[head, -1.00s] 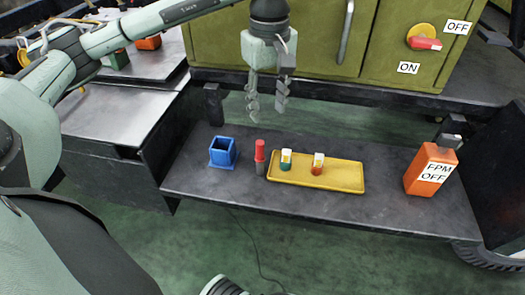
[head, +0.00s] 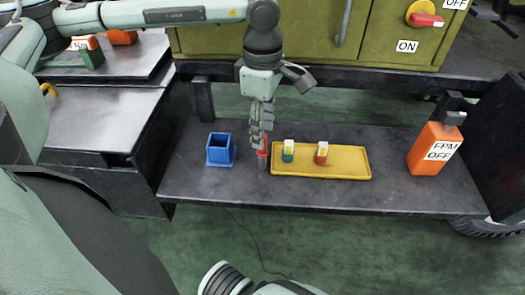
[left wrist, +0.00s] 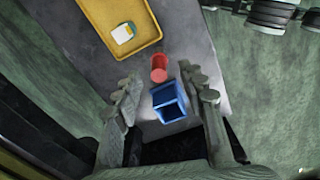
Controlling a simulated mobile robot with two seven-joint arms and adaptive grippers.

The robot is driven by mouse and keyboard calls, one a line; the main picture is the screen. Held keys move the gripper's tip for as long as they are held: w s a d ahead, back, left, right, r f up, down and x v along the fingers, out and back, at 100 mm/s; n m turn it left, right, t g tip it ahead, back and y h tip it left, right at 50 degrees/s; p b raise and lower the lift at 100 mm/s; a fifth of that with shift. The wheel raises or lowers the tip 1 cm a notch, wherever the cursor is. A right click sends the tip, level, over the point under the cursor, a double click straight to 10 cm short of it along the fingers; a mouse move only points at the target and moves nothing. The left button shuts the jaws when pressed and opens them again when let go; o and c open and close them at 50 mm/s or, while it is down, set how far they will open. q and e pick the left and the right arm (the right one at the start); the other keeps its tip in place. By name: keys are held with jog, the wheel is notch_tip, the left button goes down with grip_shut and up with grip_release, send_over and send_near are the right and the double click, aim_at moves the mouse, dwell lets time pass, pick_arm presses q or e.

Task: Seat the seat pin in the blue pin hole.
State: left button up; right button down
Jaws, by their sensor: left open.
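In the wrist view the red top appears between the fingertips, not gripped. My right gripper is not in view.
The yellow tray (head: 345,174) holds a green-and-white piece (head: 288,151) and a red-and-white piece (head: 321,153). An orange labelled block (head: 433,150) stands at the shelf's right end. The olive cabinet (head: 300,35) rises behind. The shelf (head: 400,195) is clear in front.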

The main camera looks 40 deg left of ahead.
aim_at(262, 153)
pick_arm(q)
notch_tip(262, 153, down, 4)
jog(key=shift+a+r, duration=0.1)
jog(key=shift+r, duration=0.15)
grip_shut()
